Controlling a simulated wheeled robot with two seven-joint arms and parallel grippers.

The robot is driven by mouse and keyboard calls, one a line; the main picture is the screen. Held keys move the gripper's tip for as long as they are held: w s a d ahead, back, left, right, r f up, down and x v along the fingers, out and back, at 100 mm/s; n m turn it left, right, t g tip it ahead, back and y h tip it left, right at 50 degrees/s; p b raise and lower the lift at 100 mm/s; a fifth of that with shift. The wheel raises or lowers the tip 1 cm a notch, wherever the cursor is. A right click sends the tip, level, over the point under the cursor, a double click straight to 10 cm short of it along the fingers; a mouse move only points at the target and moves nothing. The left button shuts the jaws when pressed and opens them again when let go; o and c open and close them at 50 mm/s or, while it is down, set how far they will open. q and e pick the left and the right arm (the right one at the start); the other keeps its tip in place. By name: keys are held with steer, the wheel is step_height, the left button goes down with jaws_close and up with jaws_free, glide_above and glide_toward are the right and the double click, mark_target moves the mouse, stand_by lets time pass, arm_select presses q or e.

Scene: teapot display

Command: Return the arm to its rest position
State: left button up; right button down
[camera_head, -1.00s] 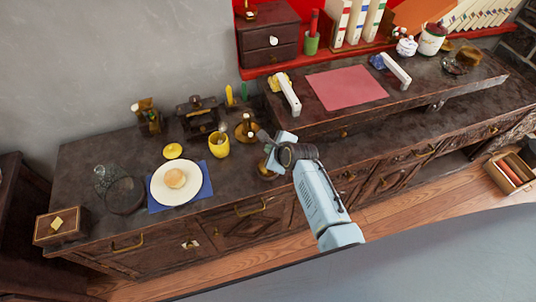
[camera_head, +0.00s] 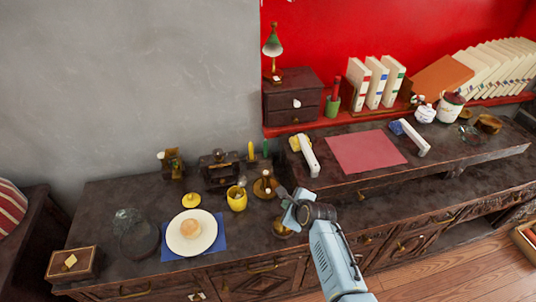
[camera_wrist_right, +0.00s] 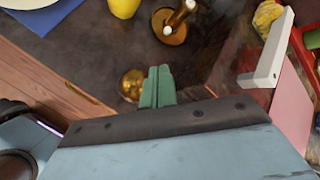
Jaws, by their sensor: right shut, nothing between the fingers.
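My right arm comes in from the bottom of the head view, and its gripper (camera_head: 284,194) is over the front part of the dark cabinet top (camera_head: 140,195). In the right wrist view the green fingers (camera_wrist_right: 157,86) are together with nothing between them. A round brass piece (camera_wrist_right: 132,84) shows just beside the fingertips; whether they touch it I cannot tell. It also shows below the gripper in the head view (camera_head: 282,229). My left gripper is not in view.
A brass stand (camera_head: 265,187) and yellow cup (camera_head: 237,199) are left of the gripper. A white plate (camera_head: 190,245) lies on a blue mat (camera_head: 222,241). A raised shelf with a white-handled piece (camera_head: 310,157) and pink sheet (camera_head: 366,151) is to the right.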

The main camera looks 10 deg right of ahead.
steer(key=s+f+n, duration=0.1)
steer(key=s+f, duration=0.1)
steer(key=f, duration=0.2)
steer(key=s+f+n+g+b, duration=0.1)
steer(key=s+f+n, duration=0.1)
steer(key=s+f, duration=0.1)
steer(key=s+f+n+b, duration=0.1)
steer(key=s+f+n, duration=0.1)
steer(key=f, duration=0.2)
steer(key=shift+s+d+f+g, duration=0.3)
steer(key=shift+s+g, duration=0.1)
steer(key=s+d+f+n+g+b, duration=0.2)
steer(key=s+f+n, duration=0.5)
steer(key=s, duration=0.6)
steer(key=s+d+f+n+g+h+b, duration=0.1)
steer(key=s+d+f+n+g+b, duration=0.1)
steer(key=s+f+n, duration=0.5)
steer(key=s+d+f+n+g+h+b, duration=0.1)
steer(key=s+f+n, duration=0.6)
steer(key=s, duration=1.4)
steer(key=d+f+g+b, duration=0.1)
steer(key=d+f+b, duration=0.1)
steer(key=d+f, duration=0.1)
steer(key=shift+s+d+f+n, duration=0.2)
steer(key=shift+d+f+n, duration=0.1)
steer(key=shift+f, duration=0.5)
